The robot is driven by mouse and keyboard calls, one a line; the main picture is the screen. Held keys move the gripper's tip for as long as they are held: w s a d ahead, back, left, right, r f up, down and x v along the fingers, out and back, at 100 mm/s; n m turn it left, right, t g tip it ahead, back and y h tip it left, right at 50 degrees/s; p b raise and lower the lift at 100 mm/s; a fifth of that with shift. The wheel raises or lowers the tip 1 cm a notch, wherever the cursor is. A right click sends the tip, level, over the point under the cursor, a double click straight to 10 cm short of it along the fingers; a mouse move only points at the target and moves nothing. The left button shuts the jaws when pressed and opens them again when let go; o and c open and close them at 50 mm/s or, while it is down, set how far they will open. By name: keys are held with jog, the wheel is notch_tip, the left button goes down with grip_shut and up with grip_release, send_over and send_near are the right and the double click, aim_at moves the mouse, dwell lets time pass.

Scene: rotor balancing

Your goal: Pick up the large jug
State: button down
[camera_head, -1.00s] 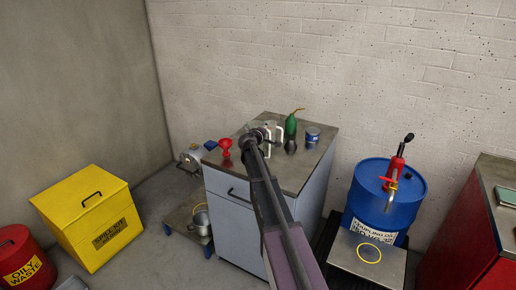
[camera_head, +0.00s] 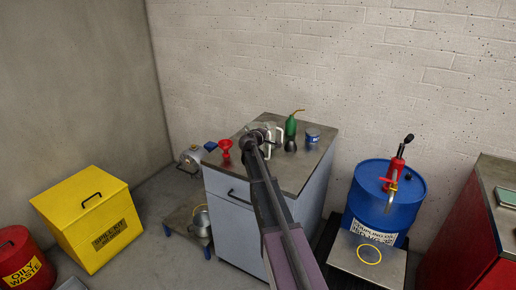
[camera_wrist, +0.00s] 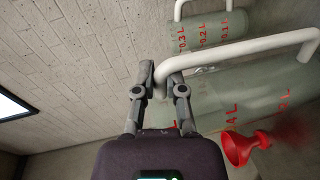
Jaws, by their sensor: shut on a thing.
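The large jug (camera_wrist: 225,97) is a clear grey-green vessel with red litre marks and a white handle (camera_wrist: 240,50). It fills much of the right side of the wrist view. My gripper (camera_wrist: 164,76) is shut on the end of this handle. In the head view my gripper (camera_head: 258,137) is over the top of the grey cabinet, and my arm and gripper hide most of the jug. I cannot tell whether the jug touches the top. A smaller jug (camera_wrist: 200,33) with red marks and its own white handle is beyond it in the wrist view.
A red funnel (camera_head: 226,147), a green oil can (camera_head: 291,125), a blue tin (camera_head: 312,134) and a small dark vessel (camera_head: 290,145) stand around on the cabinet top (camera_head: 300,165). A blue drum (camera_head: 387,202) stands to the right, and a yellow bin (camera_head: 92,222) to the left.

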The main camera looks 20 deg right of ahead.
jog(key=shift+r, duration=0.2)
notch_tip(320, 180, up, 3)
jog(key=p, duration=0.3)
jog(key=s+d+p, duration=0.1)
jog(key=s+d, duration=0.1)
jog(key=s, duration=0.5)
jog(key=s+d+r+p, duration=0.1)
jog(key=s+d, duration=0.2)
jog(key=s, duration=0.5)
jog(key=shift+r, duration=0.3)
jog(key=shift+d, duration=0.1)
dwell(0.3)
